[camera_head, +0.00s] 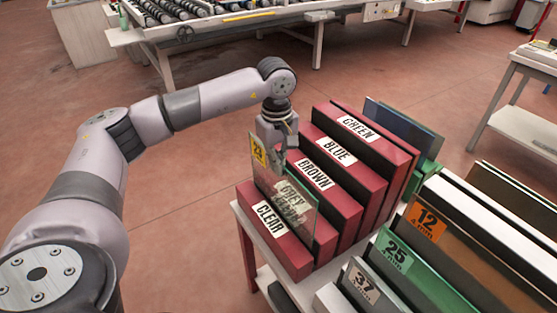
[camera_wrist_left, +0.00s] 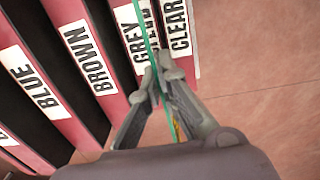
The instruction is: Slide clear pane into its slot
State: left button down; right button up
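The clear pane (camera_head: 287,205) is a thin see-through sheet with a greenish edge and a yellow tag at its top left corner. My left gripper (camera_head: 276,155) is shut on its upper edge and holds it upright; in the left wrist view the gripper (camera_wrist_left: 160,75) pinches the pane's green edge (camera_wrist_left: 147,25). The red rack (camera_head: 290,250) has slots labelled CLEAR, GREY, BROWN, BLUE and GREEN. The pane stands in front of the GREY label, close to the CLEAR divider. Whether its lower edge is inside a slot cannot be told. My right gripper is not in view.
Right of the rack stand several panes tagged 12 (camera_head: 427,221), 25 (camera_head: 394,254) and 37 (camera_head: 362,284). A roller machine (camera_head: 215,20) is at the back. The floor left of the rack is clear.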

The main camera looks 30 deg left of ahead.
aim_at(279, 181)
pick_arm(q)
jog(key=shift+f+b, duration=1.95)
jog(key=shift+f, duration=0.9)
jog(key=shift+f+b, duration=0.3)
jog(key=shift+f, duration=0.1)
jog(key=c, duration=2.3)
grip_release()
jog(key=o, duration=0.6)
jog(key=shift+f, duration=0.1)
jog(key=r, duration=1.2)
jog(key=shift+s+r, duration=0.1)
jog(key=shift+s, duration=0.1)
jog(key=shift+s, duration=0.1)
